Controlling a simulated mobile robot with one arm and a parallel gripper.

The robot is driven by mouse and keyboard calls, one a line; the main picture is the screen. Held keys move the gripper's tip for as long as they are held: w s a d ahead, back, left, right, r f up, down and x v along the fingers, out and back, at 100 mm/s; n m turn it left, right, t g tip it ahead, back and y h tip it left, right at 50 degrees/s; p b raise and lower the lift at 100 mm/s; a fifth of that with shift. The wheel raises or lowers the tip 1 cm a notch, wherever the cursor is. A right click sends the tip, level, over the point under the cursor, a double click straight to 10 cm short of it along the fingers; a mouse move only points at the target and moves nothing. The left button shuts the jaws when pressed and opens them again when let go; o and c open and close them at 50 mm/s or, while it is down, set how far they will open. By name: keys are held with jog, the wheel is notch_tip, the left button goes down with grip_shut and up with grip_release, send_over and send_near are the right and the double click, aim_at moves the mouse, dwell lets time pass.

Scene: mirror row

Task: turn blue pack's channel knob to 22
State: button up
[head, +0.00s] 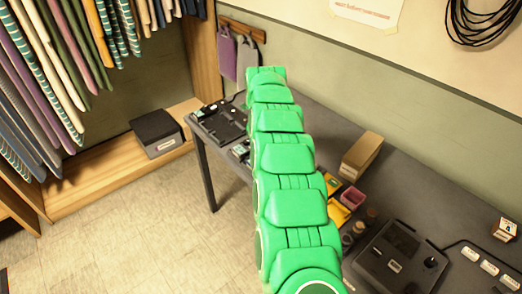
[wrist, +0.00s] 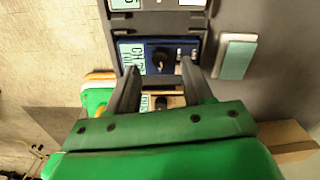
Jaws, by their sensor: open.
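The blue pack (wrist: 178,48) sits in a dark holder in the wrist view, with a pale display (wrist: 132,57) at its left side. The display shows "CH" and digits turned sideways, which I cannot read surely. A dark round channel knob (wrist: 160,60) is near the pack's middle. My gripper (wrist: 159,67) is open, with one dark finger on each side of the knob's line; I cannot tell whether the tips touch the pack. In the head view my green arm hides the gripper and the blue pack.
Another pack (wrist: 128,4) with a display is at the top of the wrist view. A pale green-topped block (wrist: 236,56) lies to the right. In the head view, the dark table (head: 310,110) also holds a cardboard box (head: 362,154) and a black device (head: 396,258).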

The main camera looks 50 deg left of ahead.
jog(key=shift+f, duration=1.6)
jog(key=shift+w, duration=0.1)
grip_shut()
